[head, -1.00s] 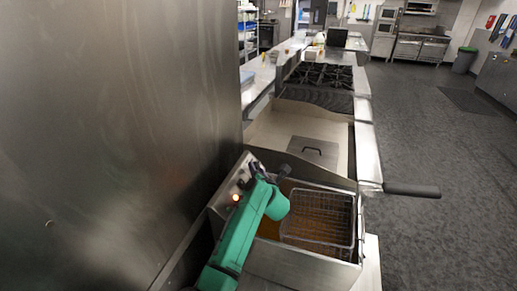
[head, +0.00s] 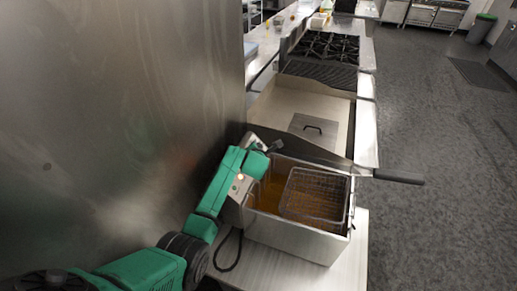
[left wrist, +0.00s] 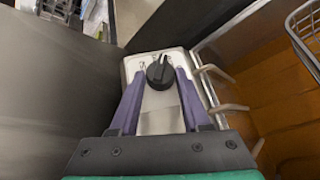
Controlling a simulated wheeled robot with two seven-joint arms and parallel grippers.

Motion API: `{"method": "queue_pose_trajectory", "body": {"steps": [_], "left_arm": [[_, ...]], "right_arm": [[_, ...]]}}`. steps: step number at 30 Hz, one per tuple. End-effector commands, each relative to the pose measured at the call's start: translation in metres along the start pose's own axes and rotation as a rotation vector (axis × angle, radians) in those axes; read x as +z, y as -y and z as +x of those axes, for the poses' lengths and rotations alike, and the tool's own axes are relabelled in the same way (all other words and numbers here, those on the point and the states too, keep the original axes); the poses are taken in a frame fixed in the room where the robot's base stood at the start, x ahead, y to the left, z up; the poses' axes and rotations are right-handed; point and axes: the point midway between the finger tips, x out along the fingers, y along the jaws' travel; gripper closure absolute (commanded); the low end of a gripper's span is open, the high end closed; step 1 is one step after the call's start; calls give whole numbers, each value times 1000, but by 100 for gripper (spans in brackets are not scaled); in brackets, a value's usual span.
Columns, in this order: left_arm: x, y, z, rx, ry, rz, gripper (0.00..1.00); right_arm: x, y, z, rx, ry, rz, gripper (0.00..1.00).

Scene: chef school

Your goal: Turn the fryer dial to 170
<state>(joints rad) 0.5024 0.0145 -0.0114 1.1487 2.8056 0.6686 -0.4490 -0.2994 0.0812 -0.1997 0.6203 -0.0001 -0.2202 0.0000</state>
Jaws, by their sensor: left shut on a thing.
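The fryer (head: 300,242) stands on the counter, with its steel control box (head: 234,212) at its left end. The black dial (left wrist: 160,74) shows in the left wrist view, on the light face of the control box. Small marks around it are too small to read. My left gripper (head: 268,148) is over the control box. In the left wrist view its purple fingers (left wrist: 160,78) are closed on the dial, one on each side. In the head view the green hand and arm hide the dial. My right gripper is in neither view.
A wire basket (head: 316,194) sits in the fryer's amber oil (head: 268,196). A dark handle (head: 398,177) sticks out to the right. A tall steel panel (head: 110,110) closes off the left. A black cord (head: 232,262) lies in front.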

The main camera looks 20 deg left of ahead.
Motion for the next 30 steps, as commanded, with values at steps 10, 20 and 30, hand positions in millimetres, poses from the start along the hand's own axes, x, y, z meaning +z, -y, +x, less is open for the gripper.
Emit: {"method": "queue_pose_trajectory", "body": {"steps": [10, 20, 30], "left_arm": [[-1, 0, 0, 0, -3, 0, 23], [-1, 1, -2, 1, -2, -1, 23], [-2, 2, -48, 1, 0, -2, 23]], "right_arm": [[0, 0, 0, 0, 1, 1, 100], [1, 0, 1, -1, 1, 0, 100], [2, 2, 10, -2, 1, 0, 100]]}}
